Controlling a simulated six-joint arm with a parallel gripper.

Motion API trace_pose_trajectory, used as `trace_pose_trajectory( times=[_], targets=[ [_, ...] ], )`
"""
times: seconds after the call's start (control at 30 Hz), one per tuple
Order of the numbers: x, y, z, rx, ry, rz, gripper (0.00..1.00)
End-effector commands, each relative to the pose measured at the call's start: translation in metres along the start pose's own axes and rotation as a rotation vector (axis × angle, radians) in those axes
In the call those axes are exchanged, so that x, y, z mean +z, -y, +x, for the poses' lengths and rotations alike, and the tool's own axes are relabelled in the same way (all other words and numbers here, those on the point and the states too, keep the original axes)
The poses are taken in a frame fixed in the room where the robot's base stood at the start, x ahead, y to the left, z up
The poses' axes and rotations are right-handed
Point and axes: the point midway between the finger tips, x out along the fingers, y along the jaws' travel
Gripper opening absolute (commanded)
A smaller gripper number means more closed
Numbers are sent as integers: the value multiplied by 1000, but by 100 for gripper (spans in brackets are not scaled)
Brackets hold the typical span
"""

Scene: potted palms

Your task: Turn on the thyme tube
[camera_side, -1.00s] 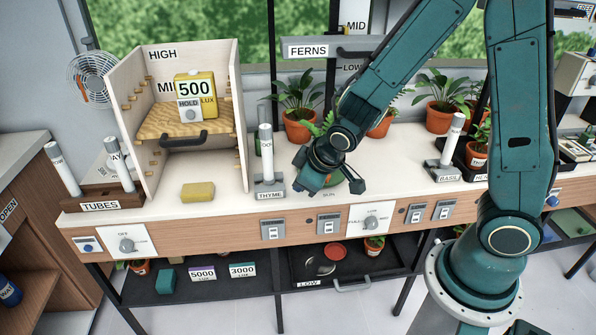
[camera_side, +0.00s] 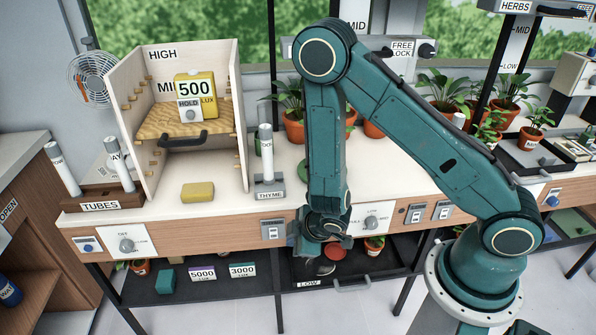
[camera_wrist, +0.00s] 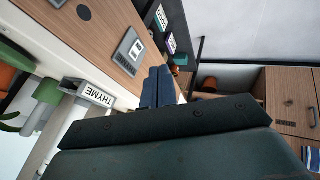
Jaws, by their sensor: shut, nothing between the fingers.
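The thyme tube (camera_side: 266,150) is white and stands upright in its grey holder labelled THYME (camera_side: 270,194) on the counter. It looks unlit. A grey switch with a white label (camera_side: 272,230) is on the wooden front panel below it; a switch also shows in the wrist view (camera_wrist: 131,50), near the THYME label (camera_wrist: 95,94). My gripper (camera_side: 304,246) is low in front of the panel, right of that switch and apart from it. In the wrist view my fingers (camera_wrist: 158,80) are together and empty. My gripper and forearm hide the panel's neighbouring switch.
A yellow sponge (camera_side: 198,192) and the open wooden box (camera_side: 120,130) with the lux meter (camera_side: 195,97) stand left of the holder. A dial (camera_side: 371,223) and two switches (camera_side: 428,212) are to the right. The lower shelf (camera_side: 190,283) lies under the counter.

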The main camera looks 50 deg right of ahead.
Motion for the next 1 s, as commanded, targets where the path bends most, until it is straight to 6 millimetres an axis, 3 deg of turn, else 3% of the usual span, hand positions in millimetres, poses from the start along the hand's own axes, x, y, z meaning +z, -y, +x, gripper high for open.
trace_pose_trajectory(
  times=[0.47, 1.0],
  targets=[
    [1, 1, 10, -1, 0, -2, 0],
    [1, 1, 72, -1, 0, -1, 0]
  ],
)
